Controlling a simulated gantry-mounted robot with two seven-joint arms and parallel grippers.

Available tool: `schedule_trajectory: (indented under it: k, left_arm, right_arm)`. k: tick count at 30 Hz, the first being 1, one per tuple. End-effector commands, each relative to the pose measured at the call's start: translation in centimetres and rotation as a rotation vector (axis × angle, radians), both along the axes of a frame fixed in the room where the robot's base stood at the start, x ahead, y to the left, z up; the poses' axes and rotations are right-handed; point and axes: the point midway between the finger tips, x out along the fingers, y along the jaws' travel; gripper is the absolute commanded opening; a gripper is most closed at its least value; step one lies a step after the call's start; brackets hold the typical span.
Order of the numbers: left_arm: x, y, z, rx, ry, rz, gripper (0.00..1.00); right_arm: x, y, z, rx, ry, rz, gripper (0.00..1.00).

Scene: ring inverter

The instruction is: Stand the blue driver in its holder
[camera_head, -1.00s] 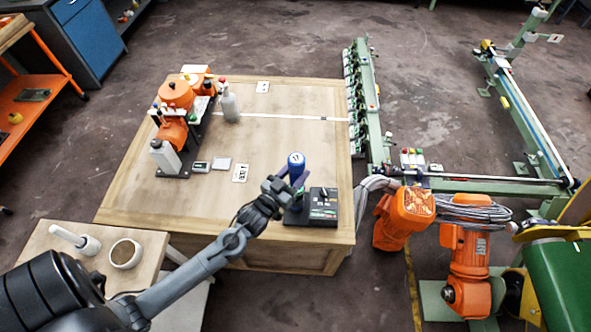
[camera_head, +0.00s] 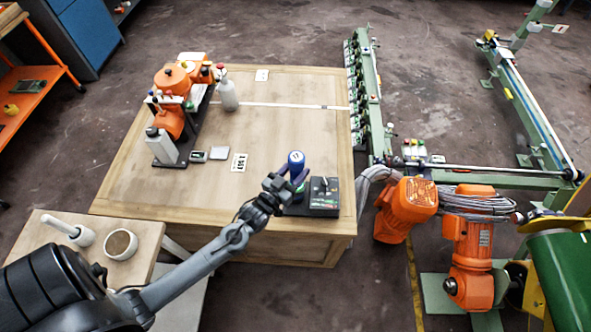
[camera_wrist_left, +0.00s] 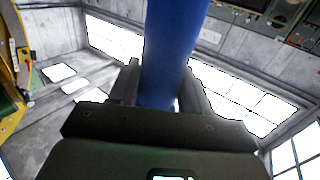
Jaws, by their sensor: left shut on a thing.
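The blue driver (camera_head: 296,160) stands about upright near the front right of the wooden table, with its pale-ended top up. My left gripper (camera_head: 283,187) is shut on it from the front left. In the left wrist view the blue driver (camera_wrist_left: 172,50) passes between the two fingers of my left gripper (camera_wrist_left: 165,90). A dark base shows just below the driver, left of a black box (camera_head: 323,196), and may be its holder. The driver's lower end is hidden by the gripper, so I cannot tell whether it touches the base. My right gripper is not in view.
An orange machine (camera_head: 172,90) with bottles stands at the back left of the wooden table (camera_head: 185,205). Small cards lie near it. The table's middle is clear. A side table (camera_head: 50,270) at front left holds a cup (camera_head: 121,244). Orange motors (camera_head: 408,205) stand off the right edge.

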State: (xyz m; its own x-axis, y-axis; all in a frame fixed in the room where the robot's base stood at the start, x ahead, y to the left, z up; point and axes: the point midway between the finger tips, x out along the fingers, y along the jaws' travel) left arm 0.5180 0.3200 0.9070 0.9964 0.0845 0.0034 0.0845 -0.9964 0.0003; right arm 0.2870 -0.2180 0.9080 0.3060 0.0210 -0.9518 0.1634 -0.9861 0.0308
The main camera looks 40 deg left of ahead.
Motion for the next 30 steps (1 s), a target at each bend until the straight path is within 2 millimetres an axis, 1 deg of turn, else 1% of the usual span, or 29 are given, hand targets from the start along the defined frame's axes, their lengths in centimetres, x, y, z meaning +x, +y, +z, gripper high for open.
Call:
schedule_trajectory:
  k: [1,8,24,25,30]
  left_arm:
    - [0.1,0.02,0.33,0.001,-0.007,0.0,0.09]
    - [0.09,0.03,0.32,0.001,-0.007,0.0,0.09]
    - [0.09,0.03,-0.15,0.001,-0.006,0.0,0.09]
    - [0.09,0.03,-0.13,0.001,-0.006,0.0,0.53]
    - [0.05,0.02,-0.23,0.0,-0.004,0.0,0.78]
  right_arm:
    - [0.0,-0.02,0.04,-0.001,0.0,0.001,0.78]
    - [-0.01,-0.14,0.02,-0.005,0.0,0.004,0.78]
    - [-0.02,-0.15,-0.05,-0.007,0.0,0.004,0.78]
    - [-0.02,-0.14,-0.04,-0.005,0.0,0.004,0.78]
    - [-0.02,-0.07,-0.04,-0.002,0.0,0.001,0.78]
